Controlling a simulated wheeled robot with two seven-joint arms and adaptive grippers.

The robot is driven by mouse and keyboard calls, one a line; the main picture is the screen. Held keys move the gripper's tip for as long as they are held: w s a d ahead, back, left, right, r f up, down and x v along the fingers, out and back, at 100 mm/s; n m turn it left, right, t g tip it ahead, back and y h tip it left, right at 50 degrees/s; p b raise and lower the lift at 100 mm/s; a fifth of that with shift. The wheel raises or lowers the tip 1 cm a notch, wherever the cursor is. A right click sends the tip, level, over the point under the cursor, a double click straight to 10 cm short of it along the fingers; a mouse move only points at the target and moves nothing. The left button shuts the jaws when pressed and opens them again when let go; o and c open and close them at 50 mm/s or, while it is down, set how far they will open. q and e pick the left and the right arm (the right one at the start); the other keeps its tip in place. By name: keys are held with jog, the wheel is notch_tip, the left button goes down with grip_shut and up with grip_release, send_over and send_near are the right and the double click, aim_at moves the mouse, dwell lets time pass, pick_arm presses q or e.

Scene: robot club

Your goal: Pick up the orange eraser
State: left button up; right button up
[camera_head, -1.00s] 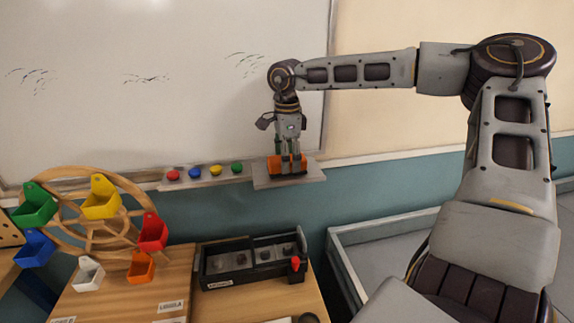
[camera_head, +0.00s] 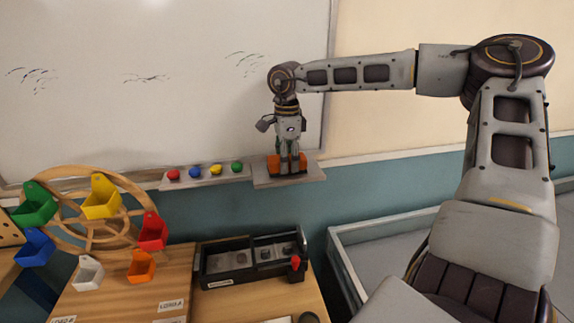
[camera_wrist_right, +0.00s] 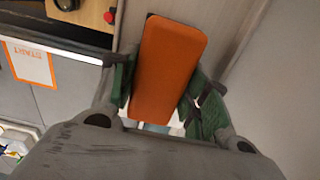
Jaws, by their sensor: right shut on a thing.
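The orange eraser (camera_head: 272,164) rests on the small grey shelf (camera_head: 314,174) below the whiteboard. My right gripper (camera_head: 289,168) points down over it, with its fingers around the eraser. In the right wrist view the orange eraser (camera_wrist_right: 168,70) lies between the two green finger pads of the right gripper (camera_wrist_right: 162,105), which are shut on its sides. I cannot make out a gap between the eraser and the shelf. My left gripper is not in view.
A ledge (camera_head: 207,177) with red, blue, yellow and green buttons is left of the shelf. A wooden wheel (camera_head: 107,232) with coloured bins stands at the left. A black tray (camera_head: 225,272) sits on the wooden table. The whiteboard (camera_head: 150,120) is close behind the gripper.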

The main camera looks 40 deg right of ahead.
jog(key=shift+r, duration=5.05)
jog(key=o, duration=0.3)
jog(key=shift+c, duration=1)
jog(key=shift+s+a+f, duration=0.1)
